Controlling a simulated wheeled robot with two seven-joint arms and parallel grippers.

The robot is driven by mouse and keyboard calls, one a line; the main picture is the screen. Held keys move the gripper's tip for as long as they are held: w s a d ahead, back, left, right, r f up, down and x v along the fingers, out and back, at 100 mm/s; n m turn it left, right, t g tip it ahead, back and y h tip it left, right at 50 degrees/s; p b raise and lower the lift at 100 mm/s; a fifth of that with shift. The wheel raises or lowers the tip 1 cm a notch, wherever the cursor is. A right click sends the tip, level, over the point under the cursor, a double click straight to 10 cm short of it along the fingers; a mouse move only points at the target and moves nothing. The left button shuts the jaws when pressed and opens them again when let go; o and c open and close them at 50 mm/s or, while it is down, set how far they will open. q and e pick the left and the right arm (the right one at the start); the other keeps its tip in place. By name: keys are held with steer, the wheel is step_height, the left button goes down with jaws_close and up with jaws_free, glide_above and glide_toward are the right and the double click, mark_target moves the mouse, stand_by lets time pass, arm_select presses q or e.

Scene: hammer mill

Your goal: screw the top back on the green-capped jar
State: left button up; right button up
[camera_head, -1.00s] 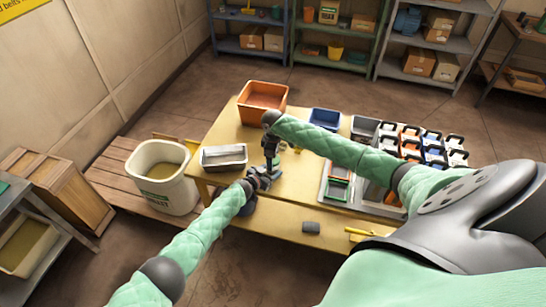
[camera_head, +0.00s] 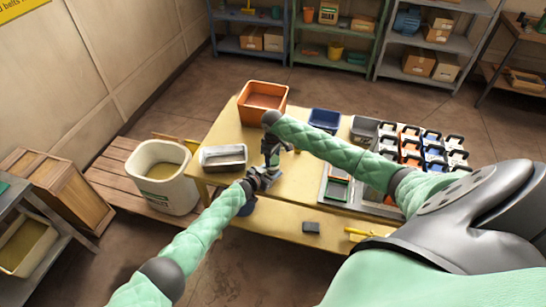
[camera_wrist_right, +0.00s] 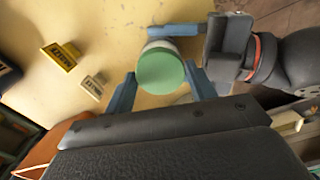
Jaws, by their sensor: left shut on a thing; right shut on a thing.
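The jar's round green cap (camera_wrist_right: 160,72) faces the camera in the right wrist view, with a strip of the pale jar (camera_wrist_right: 162,45) showing behind it. My right gripper (camera_wrist_right: 161,86) is shut on the cap, one blue finger on each side. My left gripper, with one blue finger (camera_wrist_right: 173,30) showing beside the jar, is shut on the jar body; its other finger is mostly hidden. In the head view my right gripper (camera_head: 272,162) is above my left gripper (camera_head: 262,180) over the table; the jar is largely hidden there. I cannot tell how far the cap is threaded.
The yellow table (camera_head: 285,195) holds a metal tray (camera_head: 223,158), an orange bin (camera_head: 263,97), a blue bin (camera_head: 324,119) and a rack of several handled items (camera_head: 430,150). A dark block (camera_head: 311,227) lies near the front edge. Small labelled blocks (camera_wrist_right: 62,55) lie near the jar.

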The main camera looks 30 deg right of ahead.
steer(key=m, duration=0.5)
steer(key=shift+f, duration=0.1)
arm_select(q)
steer(key=shift+r, duration=0.1)
arm_select(e)
steer(key=shift+m, duration=2.5)
steer(key=o, duration=0.9)
steer(key=shift+c, duration=0.2)
steer(key=shift+r, duration=3.05)
arm_select(q)
steer(key=o, duration=0.9)
